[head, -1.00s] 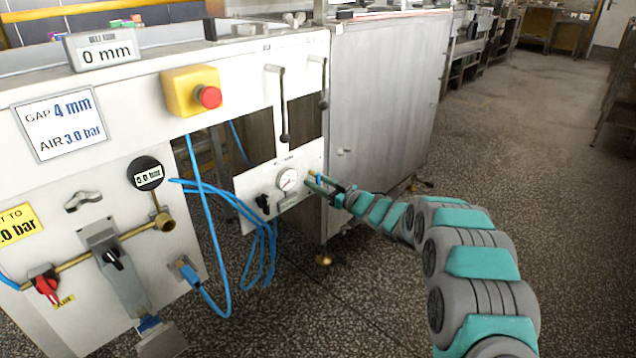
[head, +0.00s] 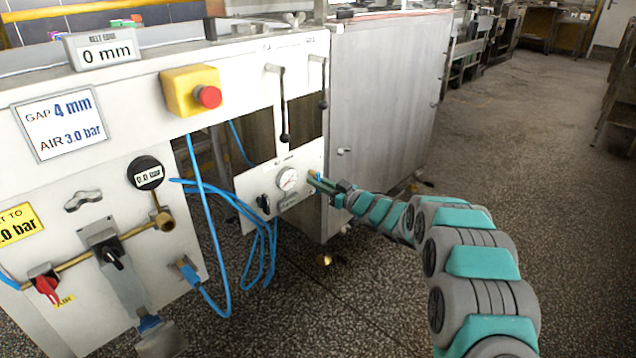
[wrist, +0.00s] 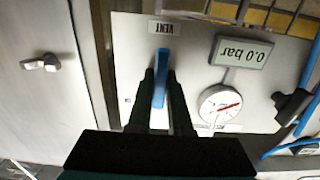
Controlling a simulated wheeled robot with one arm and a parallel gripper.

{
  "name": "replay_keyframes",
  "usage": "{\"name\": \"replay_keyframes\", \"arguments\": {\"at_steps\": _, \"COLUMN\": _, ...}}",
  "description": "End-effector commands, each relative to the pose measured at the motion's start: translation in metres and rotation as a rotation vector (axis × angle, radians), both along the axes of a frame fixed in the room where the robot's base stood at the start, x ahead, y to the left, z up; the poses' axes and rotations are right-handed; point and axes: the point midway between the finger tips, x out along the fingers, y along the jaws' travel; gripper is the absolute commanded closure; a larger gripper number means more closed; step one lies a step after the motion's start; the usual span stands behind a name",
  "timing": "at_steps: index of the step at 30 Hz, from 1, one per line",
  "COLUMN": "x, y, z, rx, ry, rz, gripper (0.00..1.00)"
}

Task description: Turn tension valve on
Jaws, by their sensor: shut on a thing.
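The small valve panel (head: 245,192) hangs low on the machine, left of the steel cabinet. In the wrist view a blue valve lever (wrist: 162,65) points up the picture, at an upside-down VENT label (wrist: 161,27). My gripper (wrist: 160,84) is shut on this blue lever, one dark finger on each side. In the head view my gripper (head: 318,182) is at the panel's right edge and mostly hides the lever. A dial gauge (wrist: 220,106) and a display reading 0.0 bar (wrist: 241,52) are beside the lever.
A black knob (wrist: 292,105) sits on the same panel past the gauge. Blue hoses (head: 262,240) hang in front, left of the panel. Two black-knobbed levers (head: 284,110) hang above. The steel cabinet (head: 385,110) is to the right. The floor (head: 540,150) on the right is clear.

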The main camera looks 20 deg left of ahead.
Motion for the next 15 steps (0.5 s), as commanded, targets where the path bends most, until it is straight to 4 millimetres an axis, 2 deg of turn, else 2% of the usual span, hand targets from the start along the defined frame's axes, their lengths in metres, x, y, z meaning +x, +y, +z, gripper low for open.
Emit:
{"name": "replay_keyframes", "arguments": {"at_steps": 8, "x": 0.0019, "y": -0.0017, "z": -0.0012, "rx": -0.020, "ry": -0.050, "rz": -0.002, "gripper": 1.00}}
{"name": "replay_keyframes", "arguments": {"at_steps": 15, "x": 0.0049, "y": -0.0030, "z": -0.0023, "rx": -0.079, "ry": -0.194, "rz": -0.001, "gripper": 1.00}}
